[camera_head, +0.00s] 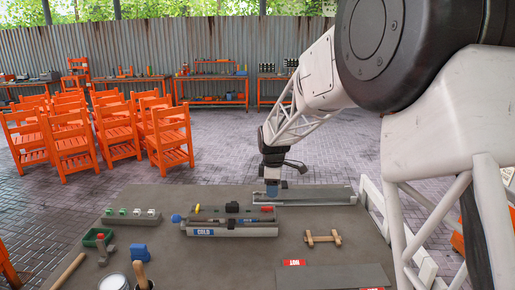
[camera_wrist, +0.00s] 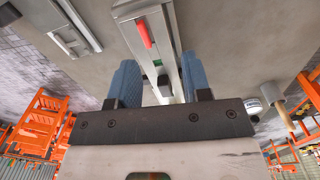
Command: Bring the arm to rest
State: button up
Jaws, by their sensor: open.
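A grey rail (camera_wrist: 168,50) with a red piece (camera_wrist: 144,33) and a small green piece shows between and beyond the fingers. I cannot tell whether the fingers touch it. My white arm reaches in from the right in the head view.
Orange chairs (camera_head: 120,130) stand behind.

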jog(key=s+d+r+m, duration=0.2)
jog(key=s+d+r, duration=0.15)
jog(key=s, duration=0.25)
jog(key=s+d+r+m, duration=0.2)
jog(key=s+r+m, duration=0.15)
jog(key=s, duration=0.35)
jog(key=s+d+m, duration=0.2)
jog(key=s+m, duration=0.2)
jog(key=s, duration=0.7)
jog(key=s+d+m+t, duration=0.1)
jog(key=s+d+m, duration=0.2)
jog(key=s, duration=0.9)
jog(key=s+d+m+t, duration=0.1)
jog(key=s+m, duration=0.3)
jog(key=s, duration=0.7)
jog(key=shift+s+d+r+m, duration=0.15)
jog(key=shift+s+d+m, duration=0.15)
jog(key=shift+d, duration=0.35)
